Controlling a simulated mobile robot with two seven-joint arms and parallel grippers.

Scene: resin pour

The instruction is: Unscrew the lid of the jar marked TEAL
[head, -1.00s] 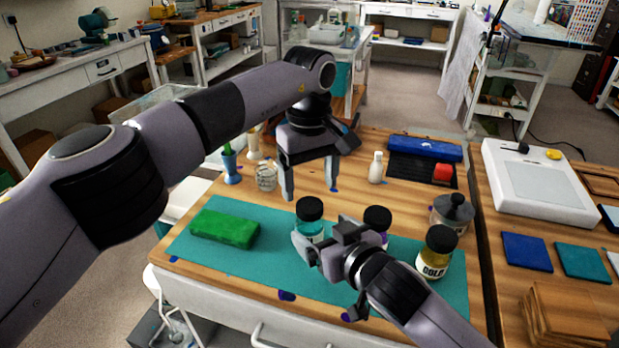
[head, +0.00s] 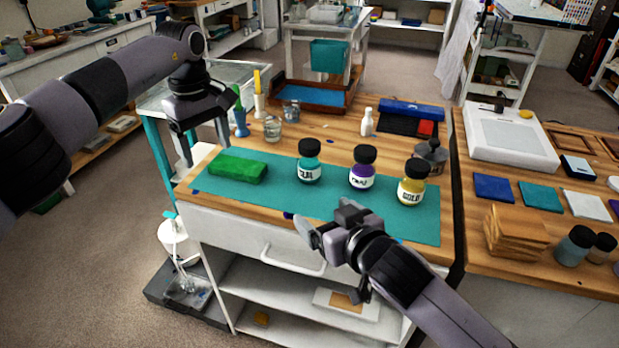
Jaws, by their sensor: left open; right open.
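The teal jar (head: 310,174) stands upright on the teal mat (head: 270,194), left of the other two jars. Its black lid (head: 309,148) is on, and its white label faces me. My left gripper (head: 205,147) is open and empty, pointing down near the table's left side, left of the green block and well apart from the jar. My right gripper (head: 326,220) is open and empty, in front of the jars over the table's front edge, apart from the teal jar.
A purple jar (head: 362,174) and a gold jar (head: 411,190) stand right of the teal jar. A green block (head: 238,168) lies on the mat's left. A glass (head: 272,129) and a white bottle (head: 367,122) stand behind. The mat between block and teal jar is clear.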

